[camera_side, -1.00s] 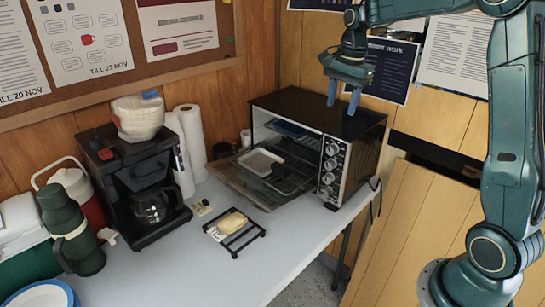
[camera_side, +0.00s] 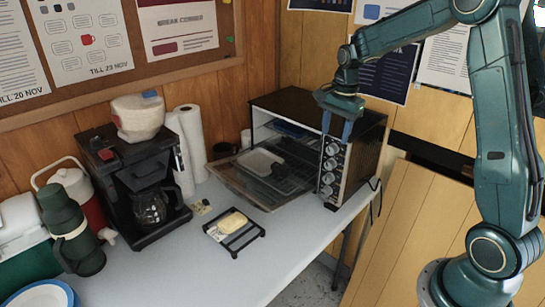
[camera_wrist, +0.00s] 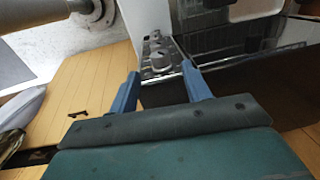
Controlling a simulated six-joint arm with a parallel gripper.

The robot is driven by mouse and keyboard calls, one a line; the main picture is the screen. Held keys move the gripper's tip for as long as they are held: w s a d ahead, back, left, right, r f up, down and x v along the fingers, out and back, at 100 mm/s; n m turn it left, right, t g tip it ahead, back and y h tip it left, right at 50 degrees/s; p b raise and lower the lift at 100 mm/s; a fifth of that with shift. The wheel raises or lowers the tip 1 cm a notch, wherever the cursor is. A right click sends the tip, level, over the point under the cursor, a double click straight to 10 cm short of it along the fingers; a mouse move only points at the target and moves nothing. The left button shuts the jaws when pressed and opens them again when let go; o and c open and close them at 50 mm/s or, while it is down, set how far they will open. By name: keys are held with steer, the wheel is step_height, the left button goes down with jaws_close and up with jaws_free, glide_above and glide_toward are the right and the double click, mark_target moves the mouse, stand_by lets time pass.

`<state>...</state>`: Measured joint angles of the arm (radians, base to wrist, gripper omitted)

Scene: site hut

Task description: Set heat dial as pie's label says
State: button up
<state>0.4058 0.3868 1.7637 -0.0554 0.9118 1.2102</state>
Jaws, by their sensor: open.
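The toaster oven (camera_side: 352,176) stands at the back right of the table with its glass door (camera_side: 262,183) lowered. The knobs also show in the wrist view (camera_wrist: 160,57). My gripper (camera_side: 337,133) is open and empty, fingers down, at the top of this panel by the uppermost knob; contact cannot be told. A pale yellow item (camera_side: 232,222), perhaps the pie, lies on a black wire rack (camera_side: 240,240) in front of the oven. I cannot read a label.
A white tray (camera_side: 258,162) shows at the oven's open front. A coffee maker (camera_side: 130,180), paper rolls (camera_side: 190,140) and a green flask (camera_side: 70,230) stand to the left. The front of the white table (camera_side: 190,270) is clear.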

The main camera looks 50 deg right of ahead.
mark_target(335, 149)
steer(key=shift+w+f, duration=0.2)
steer(key=shift+f, duration=2.35)
steer(key=c, duration=1)
steer(key=shift+s+t, duration=0.15)
steer(key=shift+t, duration=0.35)
steer(key=shift+s+t, duration=0.25)
steer(key=shift+t, duration=1.35)
steer(key=t, duration=0.3)
steer(key=shift+s+f+t, duration=0.25)
steer(key=shift+t, duration=0.15)
steer(key=shift+f+t, duration=0.1)
steer(key=shift+t, duration=0.7)
